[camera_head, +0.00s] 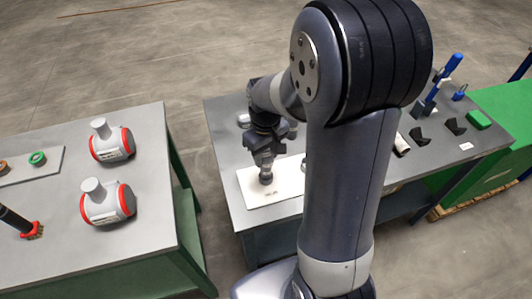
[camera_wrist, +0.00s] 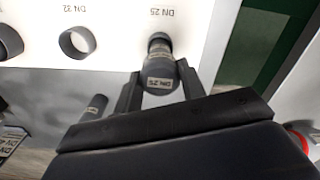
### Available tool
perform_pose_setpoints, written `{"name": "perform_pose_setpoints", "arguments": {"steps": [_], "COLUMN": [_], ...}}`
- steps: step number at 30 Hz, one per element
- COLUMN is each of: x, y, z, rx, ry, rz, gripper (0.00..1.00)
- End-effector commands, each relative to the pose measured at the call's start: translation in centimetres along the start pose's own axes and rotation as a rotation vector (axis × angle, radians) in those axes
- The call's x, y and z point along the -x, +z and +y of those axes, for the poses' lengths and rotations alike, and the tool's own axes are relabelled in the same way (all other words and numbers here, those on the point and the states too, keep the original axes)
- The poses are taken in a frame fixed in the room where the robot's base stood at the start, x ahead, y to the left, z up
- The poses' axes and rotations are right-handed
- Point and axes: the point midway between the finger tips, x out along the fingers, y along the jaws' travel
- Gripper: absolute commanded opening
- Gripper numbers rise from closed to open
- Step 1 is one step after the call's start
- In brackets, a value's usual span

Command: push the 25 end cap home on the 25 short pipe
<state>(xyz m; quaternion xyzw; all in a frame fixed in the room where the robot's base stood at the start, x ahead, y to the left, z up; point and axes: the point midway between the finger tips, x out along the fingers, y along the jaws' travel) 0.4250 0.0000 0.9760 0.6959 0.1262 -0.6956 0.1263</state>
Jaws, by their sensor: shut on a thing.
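My gripper (camera_wrist: 160,88) is shut on the grey 25 end cap (camera_wrist: 159,76), which carries a "DN 25" label. The 25 short pipe (camera_wrist: 160,44) stands on a white board (camera_wrist: 115,20) beside the printed "DN 25". In the wrist view the cap lies in line with the pipe and covers part of it; I cannot tell how far the cap sits over it. In the head view my gripper (camera_head: 264,150) points down at the pipe (camera_head: 266,179) on the board (camera_head: 255,198).
A wider DN 32 pipe (camera_wrist: 77,42) stands left on the board, with another at the left edge. A dark cylindrical piece (camera_wrist: 94,107) is near my gripper. In the head view, a table with red-and-white fittings (camera_head: 110,143) stands left across a gap; black and blue items (camera_head: 425,108) lie right.

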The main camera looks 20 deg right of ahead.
Motion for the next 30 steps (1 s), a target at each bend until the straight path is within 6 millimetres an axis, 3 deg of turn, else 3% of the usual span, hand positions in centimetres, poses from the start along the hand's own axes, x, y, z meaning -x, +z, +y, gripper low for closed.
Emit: {"name": "perform_pose_setpoints", "arguments": {"steps": [5, 6, 9, 19, 30], "x": [-0.5, -0.4, -0.4, 0.1, 3.1], "y": [0.0, 0.0, 0.0, 0.0, 0.0], "z": [0.0, 0.0, 0.0, 0.0, 0.0], "rx": [0.0, 0.0, 0.0, 0.0, 0.0], "ry": [0.0, 0.0, 0.0, 0.0, 0.0], "rz": [0.0, 0.0, 0.0, 0.0, 0.001], "gripper": [0.16, 0.4, 0.47, 0.47, 0.47]}}
